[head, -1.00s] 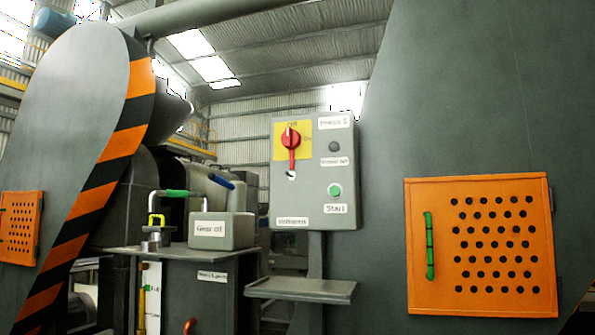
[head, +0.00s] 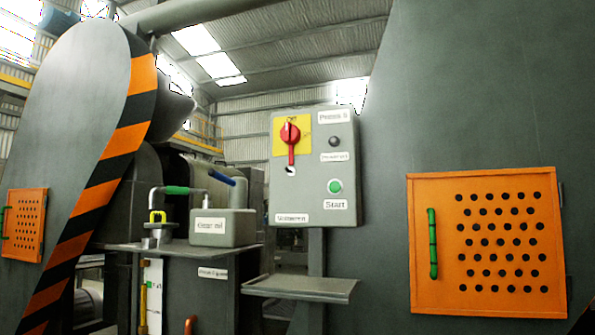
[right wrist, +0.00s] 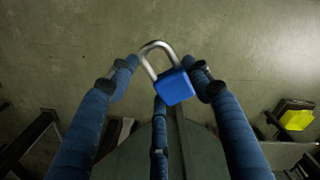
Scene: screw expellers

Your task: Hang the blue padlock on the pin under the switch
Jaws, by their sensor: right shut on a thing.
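The blue padlock (right wrist: 174,87) shows in the right wrist view with its silver shackle pointing up and tilted left. My right gripper (right wrist: 160,80), with blue padded fingers, is shut on the padlock and holds it over the floor. In the head view, the red switch (head: 290,138) sits on a yellow plate on the grey control box (head: 315,185). Its handle points down, and a small pale spot with a dark mark, perhaps the pin, shows just under it. Neither gripper shows in the head view, and the padlock is not seen there.
A small grey shelf (head: 302,288) juts out below the control box. At the right is an orange perforated door (head: 488,245) with a green handle. Space in front of the box looks clear.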

